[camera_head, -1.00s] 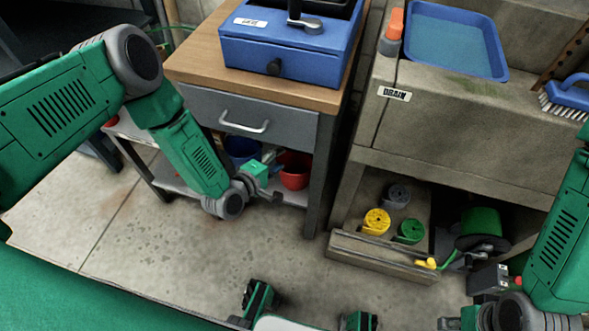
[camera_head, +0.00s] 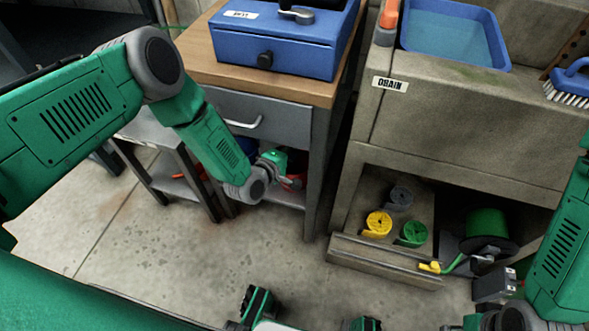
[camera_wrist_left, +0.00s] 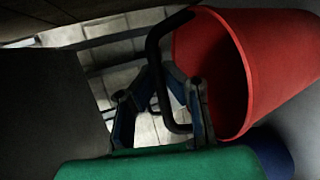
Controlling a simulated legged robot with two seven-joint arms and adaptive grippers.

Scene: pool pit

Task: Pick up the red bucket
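The red bucket (camera_wrist_left: 265,70) lies tilted in the right half of the left wrist view, its open rim facing left. Its dark curved handle (camera_wrist_left: 152,50) reaches between the two fingers of my left gripper (camera_wrist_left: 160,105), which are apart. Whether they touch the handle cannot be told. In the head view my left gripper (camera_head: 285,165) is under the drawer of the wooden-topped bench and hides most of the red bucket (camera_head: 298,180). My right gripper (camera_head: 455,326) is mostly cut off at the bottom edge.
The bench's grey drawer (camera_head: 255,118) is above my left gripper, and a bench leg (camera_head: 321,170) stands just right of it. A blue bucket (camera_head: 246,148) is on the bench's lower shelf. The concrete sink stand (camera_head: 460,140) is at right. The floor in front is clear.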

